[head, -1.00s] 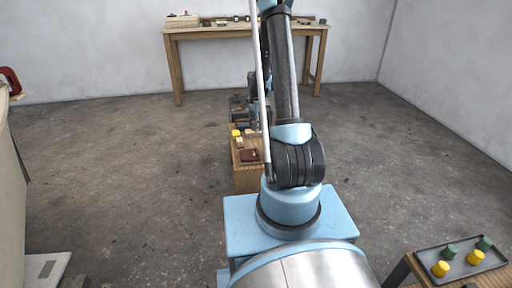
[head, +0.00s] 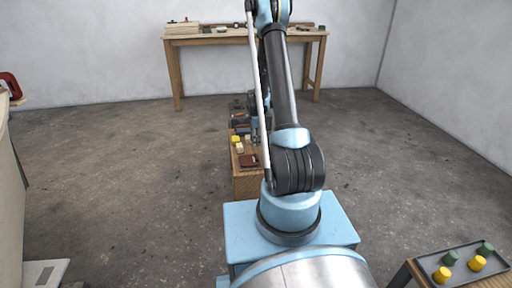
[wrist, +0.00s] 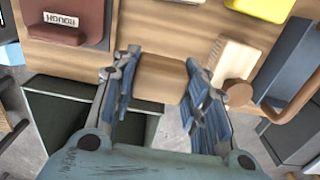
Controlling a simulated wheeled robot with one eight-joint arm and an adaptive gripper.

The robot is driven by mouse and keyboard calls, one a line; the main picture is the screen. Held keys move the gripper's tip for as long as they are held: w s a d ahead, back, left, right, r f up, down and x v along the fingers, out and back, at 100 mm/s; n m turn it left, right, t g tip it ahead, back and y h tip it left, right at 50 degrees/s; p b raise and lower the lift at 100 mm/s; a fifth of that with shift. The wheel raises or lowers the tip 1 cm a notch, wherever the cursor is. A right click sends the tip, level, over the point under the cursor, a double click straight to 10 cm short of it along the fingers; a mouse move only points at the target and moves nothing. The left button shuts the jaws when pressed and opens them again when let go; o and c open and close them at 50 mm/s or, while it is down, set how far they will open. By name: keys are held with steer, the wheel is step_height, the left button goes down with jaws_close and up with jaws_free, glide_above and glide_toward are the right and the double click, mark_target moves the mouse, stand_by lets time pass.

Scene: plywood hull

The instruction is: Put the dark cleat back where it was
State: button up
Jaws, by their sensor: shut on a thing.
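My gripper (wrist: 160,85) is shut on a brown wooden block, which I take to be the dark cleat (wrist: 160,78). The block sits between the fingertips, at the near edge of a wooden stand top (wrist: 130,45) in the wrist view. I cannot tell whether it touches the stand. In the head view my gripper (head: 254,138) is small and partly hidden by my arm, over the right side of the stand (head: 247,185). The held block cannot be made out there.
A dark red-brown labelled piece (wrist: 68,30) lies left of my gripper on the stand. A pale ridged block (wrist: 236,60) and a yellow piece (wrist: 262,8) are to the right. A tray (head: 460,262) with green and yellow pieces stands right. A long table (head: 240,36) is behind.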

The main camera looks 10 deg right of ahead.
steer(key=shift+f, duration=1.9)
steer(key=o, duration=0.9)
steer(key=shift+f, duration=0.1)
steer(key=shift+o, duration=0.2)
